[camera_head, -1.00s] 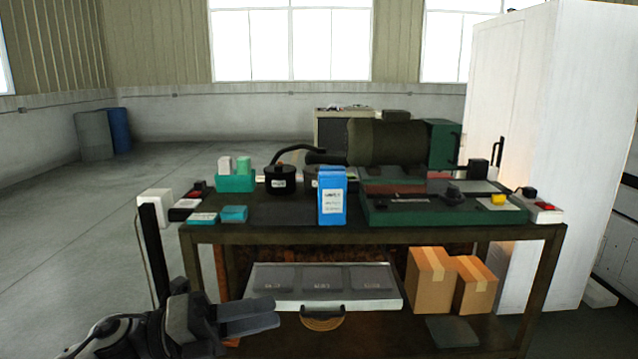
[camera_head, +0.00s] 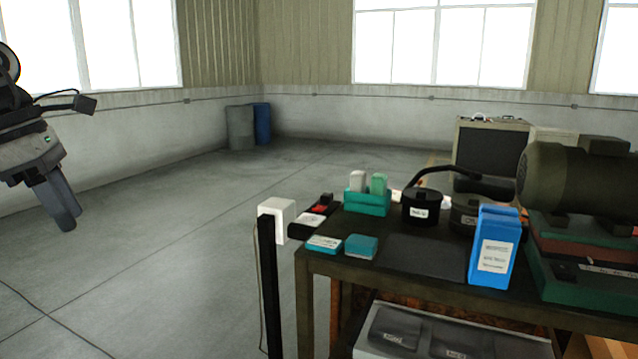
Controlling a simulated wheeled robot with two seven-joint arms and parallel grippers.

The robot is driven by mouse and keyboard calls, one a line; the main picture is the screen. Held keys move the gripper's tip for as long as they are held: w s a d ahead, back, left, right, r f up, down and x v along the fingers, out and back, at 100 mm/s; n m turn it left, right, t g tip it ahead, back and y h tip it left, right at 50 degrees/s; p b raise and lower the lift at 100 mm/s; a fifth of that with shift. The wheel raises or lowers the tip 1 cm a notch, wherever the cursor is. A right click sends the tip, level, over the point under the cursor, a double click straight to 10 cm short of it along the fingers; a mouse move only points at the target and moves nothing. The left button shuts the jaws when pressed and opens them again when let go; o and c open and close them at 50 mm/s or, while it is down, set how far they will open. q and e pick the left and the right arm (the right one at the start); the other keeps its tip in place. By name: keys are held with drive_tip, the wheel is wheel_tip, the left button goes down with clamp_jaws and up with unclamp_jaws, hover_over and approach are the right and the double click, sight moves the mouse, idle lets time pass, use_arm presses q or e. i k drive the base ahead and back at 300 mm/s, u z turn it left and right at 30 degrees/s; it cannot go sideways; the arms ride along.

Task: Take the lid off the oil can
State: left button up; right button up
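A round black can (camera_head: 421,207) with a white label stands upright on the left part of the workbench. A second dark round can (camera_head: 464,216) stands beside it, partly hidden by the blue carton; its label is cut off, perhaps starting with "O". I cannot tell for certain which is the oil can, or see a separate lid clearly. My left gripper (camera_head: 70,221) is at the far left, pointing down over open floor, well apart from the bench. Its fingers look close together with nothing visible between them; the gap is unclear. My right gripper is out of view.
The blue carton (camera_head: 494,248) stands in front of the cans. A black curved arm (camera_head: 470,174) passes just above them. A teal holder (camera_head: 368,202), small teal boxes (camera_head: 361,247) and a large motor (camera_head: 580,180) are around. A white-topped post (camera_head: 275,221) stands at the bench's left end.

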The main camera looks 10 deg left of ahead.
sight(473, 199)
drive_tip(key=z, duration=0.25)
drive_tip(key=i, duration=1.15)
drive_tip(key=z, duration=1.2)
drive_tip(key=i, duration=0.45)
drive_tip(key=z, duration=0.3)
